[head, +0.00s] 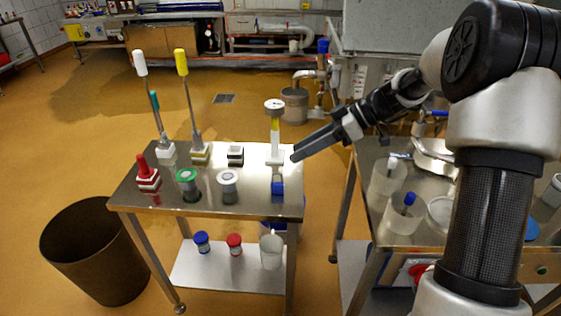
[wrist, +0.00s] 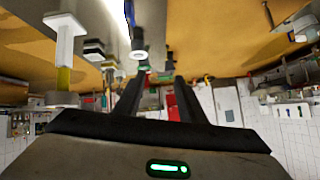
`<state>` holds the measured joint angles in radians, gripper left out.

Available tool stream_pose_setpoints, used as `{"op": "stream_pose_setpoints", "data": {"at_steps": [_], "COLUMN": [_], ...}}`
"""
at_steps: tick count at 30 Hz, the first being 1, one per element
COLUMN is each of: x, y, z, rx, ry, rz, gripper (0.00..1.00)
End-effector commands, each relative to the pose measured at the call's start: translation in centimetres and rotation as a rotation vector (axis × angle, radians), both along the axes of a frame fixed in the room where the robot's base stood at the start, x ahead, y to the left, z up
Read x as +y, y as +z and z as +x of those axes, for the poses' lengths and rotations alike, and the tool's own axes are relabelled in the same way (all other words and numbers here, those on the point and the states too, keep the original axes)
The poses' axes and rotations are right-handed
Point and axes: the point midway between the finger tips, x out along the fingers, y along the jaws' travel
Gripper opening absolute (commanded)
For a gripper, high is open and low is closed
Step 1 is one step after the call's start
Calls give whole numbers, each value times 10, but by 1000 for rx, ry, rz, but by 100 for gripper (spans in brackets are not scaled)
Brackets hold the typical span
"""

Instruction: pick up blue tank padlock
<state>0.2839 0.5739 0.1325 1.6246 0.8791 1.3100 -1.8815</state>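A small blue block (head: 277,188), which appears to be the blue tank padlock, sits near the front right corner of the steel table (head: 235,205). Its shackle cannot be made out in the head view. A blue shape (wrist: 130,12), likely the same thing, is cut by the top edge of the wrist view. My gripper (head: 295,156) is above the table's right side, up and to the right of the blue block in the picture, and does not touch it. In the wrist view my gripper (wrist: 160,78) has its two fingers apart with nothing held between them.
A white stand with a yellow stem (head: 274,135) is close left of my fingers. A white jar (head: 228,187), green-topped jar (head: 187,186) and red tool (head: 147,172) stand further left. A second bench (head: 365,180) with clear containers is right.

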Motion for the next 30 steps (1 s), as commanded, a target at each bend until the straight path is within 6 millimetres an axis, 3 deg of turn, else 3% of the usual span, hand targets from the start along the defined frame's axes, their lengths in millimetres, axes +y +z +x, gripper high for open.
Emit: {"op": "stream_pose_setpoints", "data": {"at_steps": [1,7,14,21,30], "x": [-2,-5,-6,-6,17], "y": [-30,-67,-97,-150,-162], "z": [15,48,54,53,54], "rx": [-40,-204,-242,-240,-242], "ry": [22,76,86,86,86], "rz": [61,215,245,243,242], "gripper": [37,37,37,37,37]}}
